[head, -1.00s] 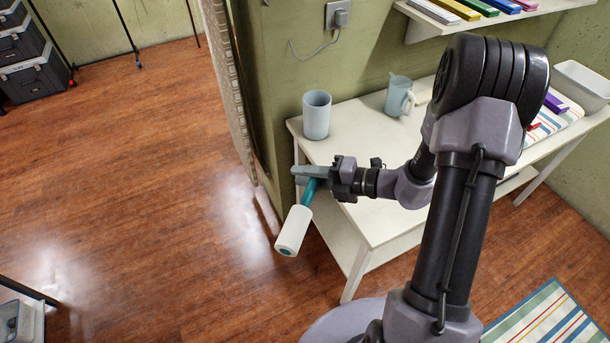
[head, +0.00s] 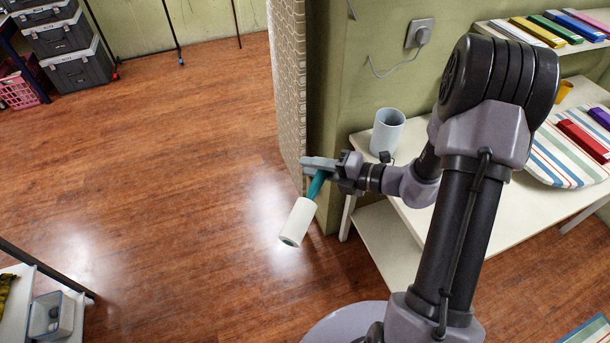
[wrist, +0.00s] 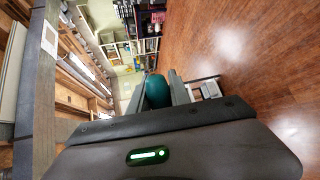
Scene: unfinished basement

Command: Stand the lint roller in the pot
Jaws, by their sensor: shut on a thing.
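The lint roller has a white roll (head: 298,222) and a teal handle. My gripper (head: 316,168) is shut on the handle, with the roll hanging tilted down to the left, over the floor. In the wrist view the teal handle end (wrist: 157,92) shows between my fingers. A pale blue-grey cylindrical vessel, apparently the pot (head: 387,133), stands upright on the white table (head: 475,215), behind and to the right of my gripper. Its rim is open; its inside bottom is hidden. The roller is apart from it.
A wall corner (head: 288,90) stands just behind my gripper. A striped board (head: 560,150) with coloured items lies at the table's right. A shelf (head: 500,28) with coloured boxes hangs above. Storage cases (head: 75,60) and a low shelf (head: 25,290) stand left; the floor between is clear.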

